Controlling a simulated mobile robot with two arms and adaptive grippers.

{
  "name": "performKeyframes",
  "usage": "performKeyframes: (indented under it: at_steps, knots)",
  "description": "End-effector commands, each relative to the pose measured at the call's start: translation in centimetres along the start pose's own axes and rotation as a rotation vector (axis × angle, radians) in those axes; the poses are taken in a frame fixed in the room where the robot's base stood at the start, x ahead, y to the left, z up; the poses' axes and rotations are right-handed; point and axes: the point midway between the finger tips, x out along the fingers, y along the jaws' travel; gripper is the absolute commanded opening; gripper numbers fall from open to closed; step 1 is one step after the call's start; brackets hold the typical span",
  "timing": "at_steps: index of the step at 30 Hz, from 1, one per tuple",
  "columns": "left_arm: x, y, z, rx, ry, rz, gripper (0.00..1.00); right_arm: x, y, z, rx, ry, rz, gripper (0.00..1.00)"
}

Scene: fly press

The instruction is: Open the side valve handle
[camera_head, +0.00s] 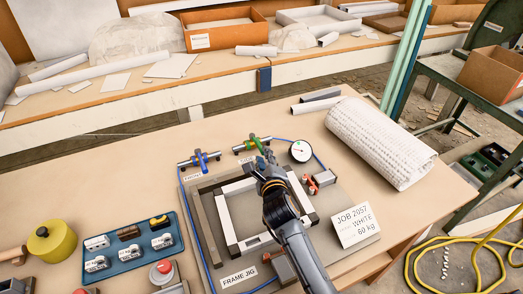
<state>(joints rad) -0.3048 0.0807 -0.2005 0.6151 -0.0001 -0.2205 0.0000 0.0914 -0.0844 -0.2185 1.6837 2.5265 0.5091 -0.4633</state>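Two small valves sit on pipes at the back of the frame jig. One has a blue handle (201,160) with a small label below it. The other has a green handle (256,142), also with a label, partly hidden and too small to read surely. Which is the side valve I cannot tell from the labels. My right gripper (266,156) reaches in from the bottom right, over the jig, with its tips at or just beside the green handle. Contact and finger opening are too small to make out. My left gripper is out of view.
The white frame (229,232) lies in the jig under my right arm. A gauge (301,151), red clamp (309,184), job card (355,226) and wrapped white roll (380,143) are to the right. A blue tray (125,255) of labelled parts is left. Bare table lies behind the blue handle.

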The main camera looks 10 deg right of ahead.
Motion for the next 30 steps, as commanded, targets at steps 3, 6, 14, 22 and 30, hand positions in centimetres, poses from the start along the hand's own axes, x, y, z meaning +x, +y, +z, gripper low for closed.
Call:
performKeyframes:
  at_steps: [3, 6, 14, 22, 30]
  knots:
    - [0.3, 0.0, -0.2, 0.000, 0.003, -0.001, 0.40, 2.2, 0.0, 0.0, 0.000, 0.000, -0.001, 0.25]
    - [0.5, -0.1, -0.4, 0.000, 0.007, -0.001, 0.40, 3.5, 0.1, 0.0, 0.000, -0.001, -0.001, 0.25]
    - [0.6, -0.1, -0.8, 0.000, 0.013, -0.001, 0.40, 4.7, 0.0, 0.0, -0.001, -0.001, 0.000, 0.25]
    - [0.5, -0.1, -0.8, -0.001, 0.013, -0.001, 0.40, 4.6, 0.0, 0.0, -0.001, -0.001, -0.001, 0.13]
    - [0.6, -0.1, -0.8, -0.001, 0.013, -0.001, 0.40, 4.6, 0.0, 0.0, -0.001, -0.001, 0.000, 0.00]
